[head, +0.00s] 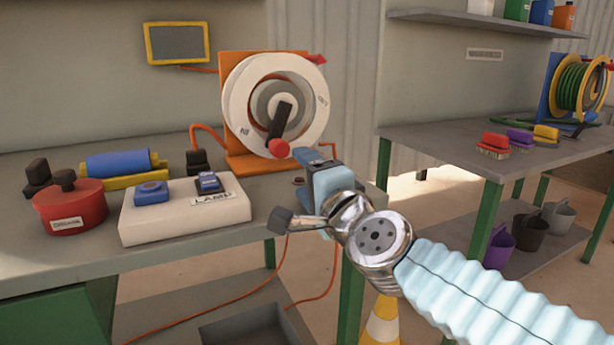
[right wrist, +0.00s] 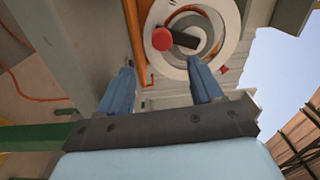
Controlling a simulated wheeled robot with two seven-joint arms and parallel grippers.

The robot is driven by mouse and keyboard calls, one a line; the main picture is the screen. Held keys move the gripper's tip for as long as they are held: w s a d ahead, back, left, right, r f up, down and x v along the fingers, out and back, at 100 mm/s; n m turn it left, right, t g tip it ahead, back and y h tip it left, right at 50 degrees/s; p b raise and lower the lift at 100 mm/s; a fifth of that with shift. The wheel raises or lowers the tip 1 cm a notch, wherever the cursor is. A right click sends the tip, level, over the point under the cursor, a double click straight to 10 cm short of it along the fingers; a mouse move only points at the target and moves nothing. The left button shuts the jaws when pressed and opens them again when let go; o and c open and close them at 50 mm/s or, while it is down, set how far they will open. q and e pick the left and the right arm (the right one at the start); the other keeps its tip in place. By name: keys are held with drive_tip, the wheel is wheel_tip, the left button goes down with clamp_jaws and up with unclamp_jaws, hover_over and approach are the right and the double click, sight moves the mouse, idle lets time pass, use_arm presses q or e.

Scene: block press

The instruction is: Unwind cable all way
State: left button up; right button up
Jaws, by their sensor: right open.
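A white cable reel (head: 312,95) stands upright on an orange stand (head: 248,164) on the workbench. Its black crank (head: 281,120) ends in a red knob (head: 279,149) at the lower side of the reel. Orange cable (head: 205,131) runs at the stand's left, and more cable (head: 281,268) hangs below the bench. My right gripper (head: 305,156) is just right of and below the red knob, apart from it. In the right wrist view its two blue fingers (right wrist: 162,85) are spread and empty, with the red knob (right wrist: 162,39) beyond them. My left gripper is out of view.
A white switch box (head: 184,222), a red round pot-like thing (head: 70,212) and a blue cylinder (head: 118,163) lie left of the reel. A second bench (head: 430,148) with a green hose reel (head: 578,83) stands at right. A cone (head: 382,322) stands below.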

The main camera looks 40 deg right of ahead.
sight(282, 150)
drive_tip(key=shift+c, duration=0.4)
drive_tip(key=shift+m, duration=0.3)
drive_tip(key=shift+c, duration=1)
drive_tip(key=m, duration=0.2)
drive_tip(key=shift+d+r+m, duration=0.1)
drive_tip(key=shift+d+m, duration=0.15)
drive_tip(key=shift+m, duration=0.05)
drive_tip(key=m, duration=0.3)
drive_tip(key=m+y, duration=0.1)
drive_tip(key=m, duration=0.1)
drive_tip(key=shift+d+r, duration=0.2)
drive_tip(key=shift+d, duration=0.05)
drive_tip(key=shift+r+m, duration=0.1)
drive_tip(key=shift+m, duration=0.6)
drive_tip(key=shift+w+d+m, duration=0.1)
drive_tip(key=shift+w+m, duration=0.15)
drive_tip(key=shift+m, duration=0.05)
drive_tip(key=w, duration=0.4)
drive_tip(key=w+d+b, duration=0.1)
drive_tip(key=w, duration=0.3)
drive_tip(key=w+d+b, duration=0.1)
drive_tip(key=w, duration=0.4)
drive_tip(key=shift+d, duration=0.2)
drive_tip(key=shift+c, duration=0.3)
clamp_jaws()
